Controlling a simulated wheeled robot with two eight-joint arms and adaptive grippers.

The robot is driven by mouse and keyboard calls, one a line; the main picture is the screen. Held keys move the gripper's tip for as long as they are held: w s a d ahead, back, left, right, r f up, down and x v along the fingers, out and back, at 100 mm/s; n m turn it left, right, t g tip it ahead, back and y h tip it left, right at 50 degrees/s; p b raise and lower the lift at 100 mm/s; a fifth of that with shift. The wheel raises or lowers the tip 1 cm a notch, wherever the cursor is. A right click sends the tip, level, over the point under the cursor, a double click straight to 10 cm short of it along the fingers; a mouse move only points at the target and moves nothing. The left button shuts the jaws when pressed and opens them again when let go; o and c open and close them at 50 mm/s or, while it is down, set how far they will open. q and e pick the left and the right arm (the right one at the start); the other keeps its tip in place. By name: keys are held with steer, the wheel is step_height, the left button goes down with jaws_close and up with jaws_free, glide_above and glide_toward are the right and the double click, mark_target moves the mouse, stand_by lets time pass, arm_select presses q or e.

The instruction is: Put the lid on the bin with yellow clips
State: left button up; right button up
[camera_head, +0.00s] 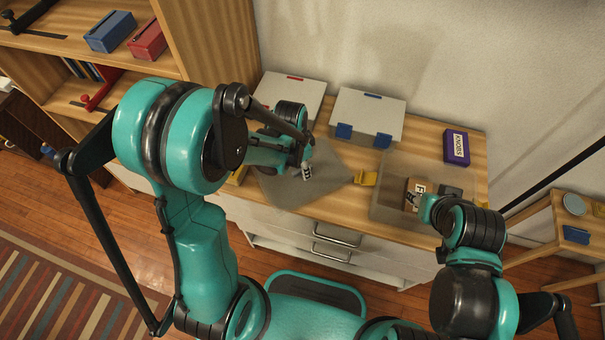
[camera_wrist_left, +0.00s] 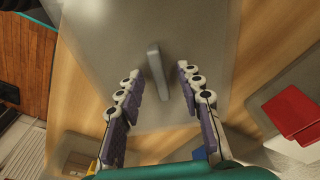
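Those fingers are spread, with gaps on both sides of the grip. In the head view my left gripper (camera_head: 306,172) is over the lid. The translucent bin (camera_head: 388,163) has a yellow clip (camera_head: 366,178) folded out on its left side. It holds a brown labelled box (camera_head: 412,193) and a dark item. My right arm's end (camera_head: 430,207) is over the bin's front; its fingers are hidden.
Behind stand a lidded bin with blue clips (camera_head: 384,102) and one with a red clip (camera_head: 300,90). A wooden shelf (camera_head: 205,40) rises at the left. A small table (camera_head: 560,215) is at the far right.

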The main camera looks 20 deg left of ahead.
arm_select(q)
jaws_close()
steer(key=shift+r, duration=0.1)
